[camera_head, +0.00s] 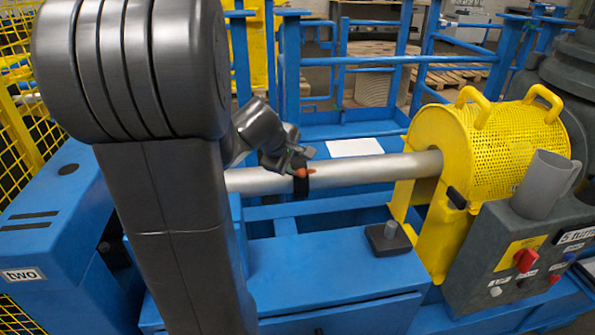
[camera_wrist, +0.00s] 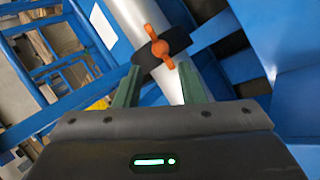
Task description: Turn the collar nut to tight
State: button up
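The collar nut (camera_head: 303,172) is a small orange wing nut on a black collar (camera_head: 301,188) around the silver shaft. In the wrist view the orange nut (camera_wrist: 162,44) lies just beyond the fingertips, its wings running from upper left to lower right. The black collar (camera_wrist: 146,62) shows behind it. My gripper (camera_wrist: 160,67) is open, with its two green fingers apart and the nut's lower wing near the gap between the tips. I cannot tell whether a finger touches it. In the head view my gripper (camera_head: 291,156) is small, close above the nut.
The silver shaft (camera_head: 375,168) runs right into a yellow perforated guard (camera_head: 495,140). A grey control box (camera_head: 520,255) with red knobs bears a grey mug (camera_head: 545,185). A black block with a peg (camera_head: 388,240) stands on the blue frame below the shaft. White paper (camera_head: 355,147) lies behind.

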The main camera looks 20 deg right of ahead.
aim_at(302, 172)
jog(key=b+x, duration=0.1)
jog(key=x, duration=0.5)
jog(key=shift+w+d+f, duration=0.1)
jog(key=shift+d+f, duration=0.05)
jog(key=shift+f, duration=0.15)
